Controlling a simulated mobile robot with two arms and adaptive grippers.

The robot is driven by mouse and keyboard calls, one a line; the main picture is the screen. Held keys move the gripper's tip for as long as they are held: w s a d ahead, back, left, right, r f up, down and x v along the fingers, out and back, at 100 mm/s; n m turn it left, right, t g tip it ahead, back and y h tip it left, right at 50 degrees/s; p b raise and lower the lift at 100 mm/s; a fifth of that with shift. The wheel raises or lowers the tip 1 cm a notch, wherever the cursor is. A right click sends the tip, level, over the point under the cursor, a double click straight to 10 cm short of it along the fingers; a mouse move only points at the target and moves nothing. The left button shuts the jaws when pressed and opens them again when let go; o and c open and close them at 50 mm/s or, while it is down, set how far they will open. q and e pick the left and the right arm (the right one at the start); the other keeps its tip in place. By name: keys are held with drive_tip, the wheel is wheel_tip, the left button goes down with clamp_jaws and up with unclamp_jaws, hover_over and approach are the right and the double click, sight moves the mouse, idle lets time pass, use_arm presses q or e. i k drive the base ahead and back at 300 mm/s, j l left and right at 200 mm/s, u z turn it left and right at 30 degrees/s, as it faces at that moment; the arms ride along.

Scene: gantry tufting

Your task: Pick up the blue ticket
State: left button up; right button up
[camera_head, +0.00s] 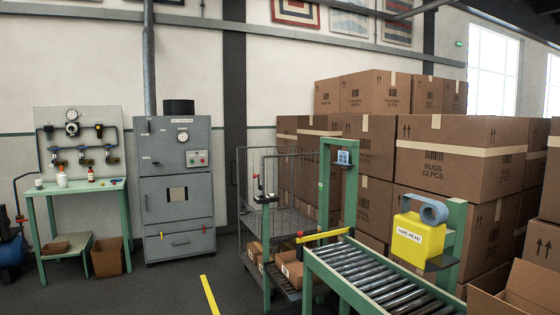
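I cannot make out a blue ticket anywhere in the head view. A small blue-and-white panel (344,157) is fixed near the top of a green post, but it looks more like a display than a ticket. Neither of my grippers shows in this view.
A roller conveyor (375,283) with a yellow tape head (417,239) stands at front right, before stacked brown cartons (460,160). A wire cage trolley (280,205) is behind it. A grey cabinet (177,190) and a green bench (75,187) stand left. The grey floor at front left is clear.

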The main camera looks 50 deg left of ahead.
sight(343, 156)
drive_tip(key=u, duration=1.1)
drive_tip(key=i+j+u, duration=0.6)
drive_tip(key=i, duration=0.35)
drive_tip(key=i+j+u, duration=0.3)
drive_tip(key=i, duration=0.2)
drive_tip(key=i+u, duration=0.3)
drive_tip(key=i, duration=1.35)
drive_tip(key=i+z, duration=0.15)
drive_tip(key=i, duration=1)
drive_tip(key=i+l+z, duration=0.1)
drive_tip(key=i+z, duration=0.4)
drive_tip(key=i+j+z, duration=0.1)
drive_tip(key=i+z, duration=0.35)
drive_tip(key=i+j+z, duration=0.2)
drive_tip(key=i+z, duration=0.3)
drive_tip(key=k, duration=0.1)
